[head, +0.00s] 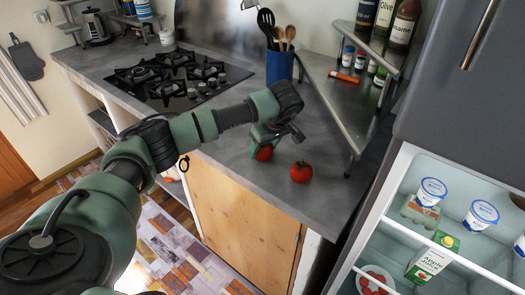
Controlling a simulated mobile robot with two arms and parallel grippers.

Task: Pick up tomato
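Two red tomatoes lie on the grey counter (235,165) near its front right corner. One tomato (264,154) is directly below my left gripper (266,146) and partly hidden by it. The other tomato (301,172) sits a little to the right, in the open and apart from the gripper. My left arm reaches in from the left with the gripper pointing down at the first tomato. The fingertips are largely hidden, so I cannot tell whether they are closed on it. My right gripper is not in view.
A blue utensil holder (279,68) stands behind the gripper. A metal shelf (342,96) with bottles and jars is at the back right. The gas hob (172,78) is at the left. The open fridge (400,175) stands right of the counter's edge.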

